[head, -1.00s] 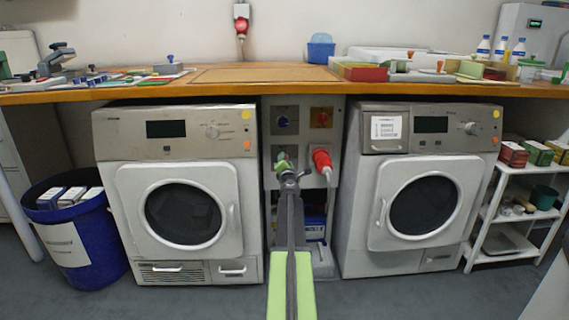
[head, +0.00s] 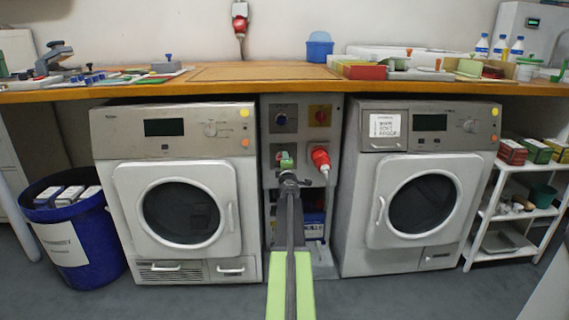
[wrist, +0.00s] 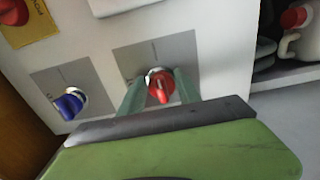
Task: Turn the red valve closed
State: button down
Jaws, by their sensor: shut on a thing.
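The red valve (wrist: 158,84) is a small red knob with a handle, set on a grey square plate (wrist: 188,50) on the light panel. In the wrist view its handle points down the picture, towards my gripper. My gripper (wrist: 159,90) has its two green fingers on either side of the valve and is shut on it. In the head view my gripper (head: 286,160) is at the lower left of the panel (head: 300,150) between the two machines, and it hides the valve there.
A blue knob (wrist: 70,103) sits beside the valve; a red switch on a yellow plate (head: 321,117) is higher up. A red plug (head: 321,158) with a cable sticks out right of my gripper. Washing machines stand left (head: 180,208) and right (head: 420,205) of the panel.

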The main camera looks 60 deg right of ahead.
jog(key=shift+s+d, duration=0.15)
dwell(0.3)
jog(key=c, duration=1.1)
grip_release()
jog(key=shift+o, duration=1.2)
jog(key=v, duration=1.7)
jog(key=shift+a, duration=0.3)
